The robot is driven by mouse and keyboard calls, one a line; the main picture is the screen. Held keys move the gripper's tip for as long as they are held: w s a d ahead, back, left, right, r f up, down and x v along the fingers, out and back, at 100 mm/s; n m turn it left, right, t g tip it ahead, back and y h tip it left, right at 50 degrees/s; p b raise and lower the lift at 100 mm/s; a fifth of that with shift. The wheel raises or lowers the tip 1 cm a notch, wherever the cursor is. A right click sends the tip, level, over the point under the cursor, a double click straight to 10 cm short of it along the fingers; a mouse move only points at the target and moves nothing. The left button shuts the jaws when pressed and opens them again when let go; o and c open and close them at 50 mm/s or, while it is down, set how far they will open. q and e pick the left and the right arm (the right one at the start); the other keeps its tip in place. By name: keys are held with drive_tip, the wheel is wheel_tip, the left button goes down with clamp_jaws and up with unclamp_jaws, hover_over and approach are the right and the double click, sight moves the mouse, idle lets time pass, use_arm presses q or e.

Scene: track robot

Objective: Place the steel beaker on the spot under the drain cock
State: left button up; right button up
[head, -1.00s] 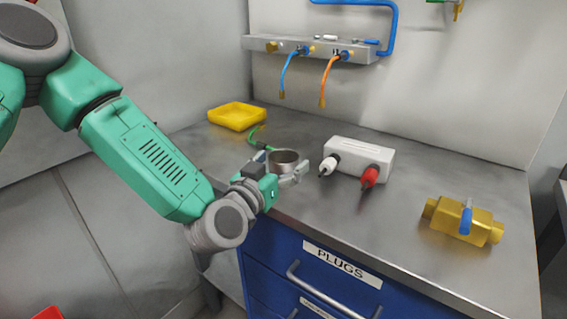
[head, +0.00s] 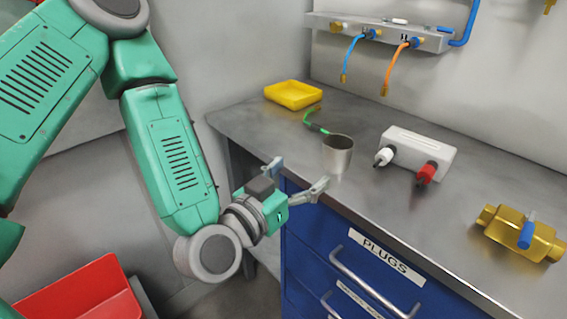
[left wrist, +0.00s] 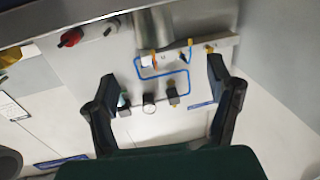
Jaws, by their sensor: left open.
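The steel beaker (head: 337,156) stands upright on the metal bench near its front edge, left of the white box. My left gripper (head: 298,177) is open and empty, off the bench's front edge, to the left of and nearer than the beaker. Its fingers are apart from the beaker. In the left wrist view, my open fingers (left wrist: 160,95) show with nothing between them, and a grey rounded shape (left wrist: 155,27) at the top looks like the beaker. I cannot make out a drain cock or its spot for certain. My right gripper is not in view.
A white box (head: 416,155) with white and red plugs and a brass valve (head: 522,233) with a blue handle stand to the right. A yellow tray (head: 293,95) lies behind. Hoses hang from a wall rail (head: 385,32). A red bin (head: 85,292) is at lower left.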

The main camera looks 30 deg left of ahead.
use_arm(q)
drive_tip(key=s+a+f+g, duration=0.1)
drive_tip(key=s+f+g, duration=0.3)
drive_tip(key=f, duration=0.5)
drive_tip(key=s+f+g, duration=0.4)
drive_tip(key=s+f, duration=0.2)
drive_tip(key=f, duration=0.3)
drive_tip(key=s+a+f+g+y, duration=0.1)
drive_tip(key=s+f+g, duration=0.3)
drive_tip(key=s+f, duration=0.2)
wheel_tip(320, 180, down, 3)
drive_tip(key=shift+a+r+m+g, duration=0.1)
drive_tip(key=shift+a+m+g, duration=0.2)
drive_tip(key=shift+a, duration=0.05)
drive_tip(key=shift+o, duration=0.2)
drive_tip(key=s+a+f+n+g+y, duration=0.1)
drive_tip(key=s+a+f+g, duration=0.3)
drive_tip(key=s, duration=0.5)
drive_tip(key=a+y, duration=0.1)
drive_tip(key=a, duration=0.1)
drive_tip(key=shift+a+f+n+g, duration=0.2)
drive_tip(key=shift+a+n+g, duration=0.1)
